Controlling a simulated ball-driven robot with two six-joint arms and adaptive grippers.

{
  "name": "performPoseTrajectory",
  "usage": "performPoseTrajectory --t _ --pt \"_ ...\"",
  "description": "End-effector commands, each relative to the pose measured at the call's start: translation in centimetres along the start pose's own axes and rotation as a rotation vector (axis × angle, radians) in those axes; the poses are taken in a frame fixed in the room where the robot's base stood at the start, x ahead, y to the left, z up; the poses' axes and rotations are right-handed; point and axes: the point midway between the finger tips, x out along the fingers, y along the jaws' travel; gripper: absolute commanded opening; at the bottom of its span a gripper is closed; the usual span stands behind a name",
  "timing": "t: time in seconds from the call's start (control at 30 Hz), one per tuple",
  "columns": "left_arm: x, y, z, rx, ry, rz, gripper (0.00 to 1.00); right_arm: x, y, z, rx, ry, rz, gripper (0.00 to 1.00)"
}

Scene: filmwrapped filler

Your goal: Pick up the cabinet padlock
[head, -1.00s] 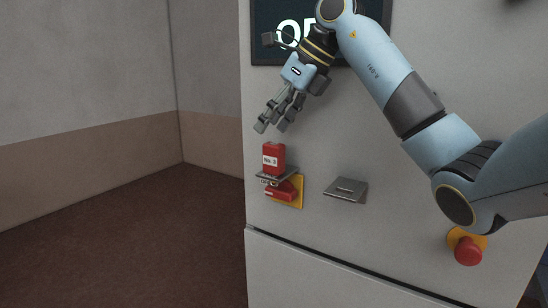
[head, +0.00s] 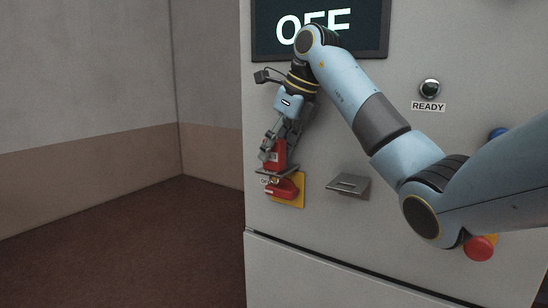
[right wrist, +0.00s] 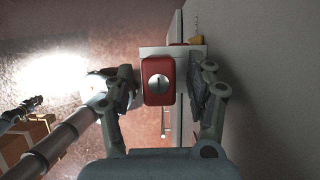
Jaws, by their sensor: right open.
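The red cabinet padlock (head: 279,153) stands on a small grey ledge (head: 262,171) on the cabinet front, just above a red rotary switch handle (head: 284,188) on a yellow plate. In the right wrist view the padlock's red end with a round keyhole (right wrist: 159,81) sits between the two fingers. My right gripper (head: 272,150) is open with its fingers around the padlock, partly covering it in the head view. In the wrist view a gap shows at the left finger; contact at the right finger is hard to tell. My left gripper is not clearly in view.
An empty grey metal shelf (head: 349,186) juts out right of the switch. A red mushroom button (head: 481,248) sits low at the right, behind my arm. A dark display (head: 373,28) reads OFF, and a READY lamp (head: 429,88) is beside it. The floor at left is clear.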

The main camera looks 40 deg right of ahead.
Motion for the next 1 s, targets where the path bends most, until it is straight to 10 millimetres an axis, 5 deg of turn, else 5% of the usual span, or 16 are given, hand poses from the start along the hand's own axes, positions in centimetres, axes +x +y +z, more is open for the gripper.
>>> performPoseTrajectory --t 0.33,0.73,1.0 --pt "-0.37 -0.08 -0.07 0.0 0.001 -0.001 0.0 1.15 0.03 -0.08 0.0 0.001 0.0 0.54" --pt "-0.37 -0.07 -0.12 0.0 0.002 0.0 0.0 1.12 0.03 -0.08 0.0 0.0 0.0 0.02" --pt "-0.37 -0.06 -0.13 0.0 0.002 0.0 0.0 1.08 0.02 -0.04 0.0 -0.001 0.0 0.0"
